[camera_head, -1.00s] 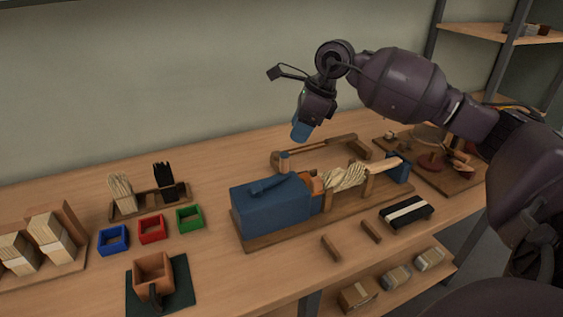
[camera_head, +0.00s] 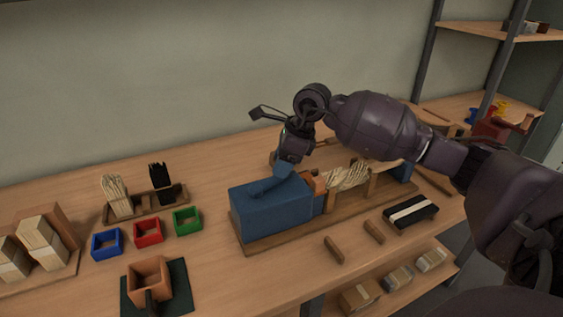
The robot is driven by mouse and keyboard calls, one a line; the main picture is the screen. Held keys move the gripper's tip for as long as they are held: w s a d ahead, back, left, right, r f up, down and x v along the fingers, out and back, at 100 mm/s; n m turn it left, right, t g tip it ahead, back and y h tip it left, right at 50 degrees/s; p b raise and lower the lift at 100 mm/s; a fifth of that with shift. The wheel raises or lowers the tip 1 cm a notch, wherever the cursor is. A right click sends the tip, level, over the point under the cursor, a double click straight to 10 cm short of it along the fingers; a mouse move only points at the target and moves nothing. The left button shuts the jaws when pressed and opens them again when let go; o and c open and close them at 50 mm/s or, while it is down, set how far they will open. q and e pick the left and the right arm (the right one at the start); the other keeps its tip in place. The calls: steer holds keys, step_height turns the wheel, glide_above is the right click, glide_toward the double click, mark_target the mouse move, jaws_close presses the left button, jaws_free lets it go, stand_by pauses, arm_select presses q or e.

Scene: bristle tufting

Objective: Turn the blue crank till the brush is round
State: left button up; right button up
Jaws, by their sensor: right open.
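The blue crank (camera_head: 265,187) lies on top of a blue box (camera_head: 262,212) on the wooden base of the machine. Its knob end is hidden by my right gripper (camera_head: 284,168), which has its blue fingertips down at that end. My right gripper is open; whether it touches the crank I cannot tell. To the right of the box, the brush (camera_head: 347,177) lies along the machine, with uneven cream bristles twisted around its length. My left gripper is not in view.
Blue (camera_head: 107,244), red (camera_head: 149,232) and green (camera_head: 187,221) square trays stand left of the machine. A black block with a white stripe (camera_head: 411,210) and two small wooden blocks lie in front. My right arm passes over the machine's right part.

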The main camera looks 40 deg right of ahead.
steer(key=shift+c, duration=0.4)
jaws_close()
